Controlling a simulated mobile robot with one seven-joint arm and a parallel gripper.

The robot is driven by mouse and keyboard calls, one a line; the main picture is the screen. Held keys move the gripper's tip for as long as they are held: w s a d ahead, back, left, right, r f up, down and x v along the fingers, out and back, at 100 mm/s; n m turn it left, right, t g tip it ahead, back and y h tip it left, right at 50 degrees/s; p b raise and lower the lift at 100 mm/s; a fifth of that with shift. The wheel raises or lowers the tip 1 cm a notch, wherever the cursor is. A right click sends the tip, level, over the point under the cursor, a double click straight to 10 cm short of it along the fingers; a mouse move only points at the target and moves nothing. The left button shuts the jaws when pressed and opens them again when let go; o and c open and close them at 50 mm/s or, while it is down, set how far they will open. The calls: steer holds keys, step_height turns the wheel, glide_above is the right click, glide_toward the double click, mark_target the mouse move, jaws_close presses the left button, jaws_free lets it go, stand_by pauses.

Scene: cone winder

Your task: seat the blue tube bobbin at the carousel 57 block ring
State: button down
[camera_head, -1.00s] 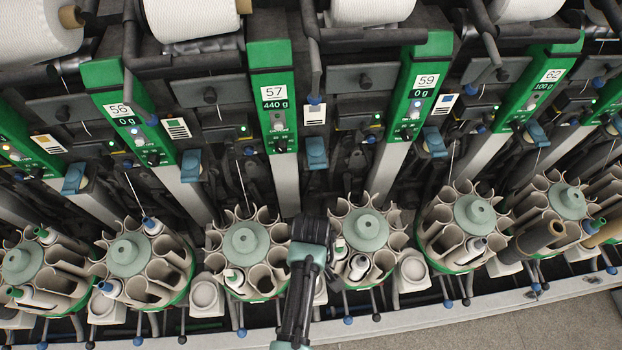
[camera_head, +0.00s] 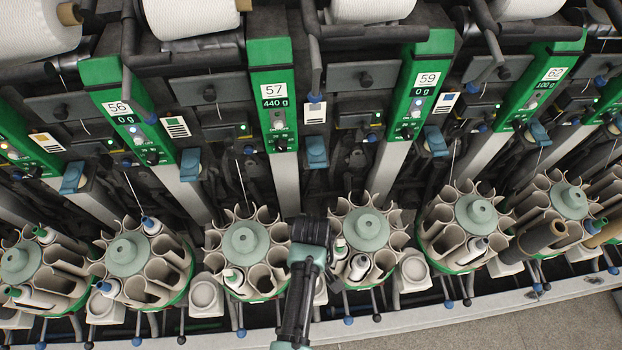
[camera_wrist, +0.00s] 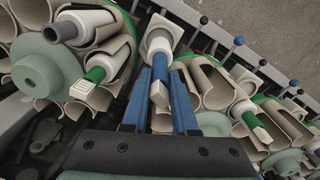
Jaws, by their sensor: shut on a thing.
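The blue tube bobbin (camera_wrist: 161,62), with a white wound body and a blue tube, is between the two blue fingers of my gripper (camera_wrist: 160,78) in the wrist view. My gripper is shut on its tube end. The bobbin's far white end lies over a cream block (camera_wrist: 159,22); I cannot tell if it touches or sits in the ring. In the head view, carousel 57 (camera_head: 247,243) stands below the 57 panel (camera_head: 274,93). A cream block (camera_head: 320,291) to its right is mostly covered by my arm, which also hides the held bobbin.
Carousels with upright pockets stand close on both sides, one right of my arm (camera_head: 366,225). In the wrist view, a green-tipped bobbin (camera_wrist: 90,82) and a grey-tipped one (camera_wrist: 72,28) sit close by. An empty ringed block (camera_head: 205,297) lies left of carousel 57. Knobbed levers line the front.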

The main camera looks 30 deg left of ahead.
steer(key=shift+f+b, duration=1)
steer(key=shift+f, duration=0.5)
steer(key=c, duration=0.6)
jaws_free()
step_height(320, 180, up, 13)
steer(key=shift+b, duration=0.45)
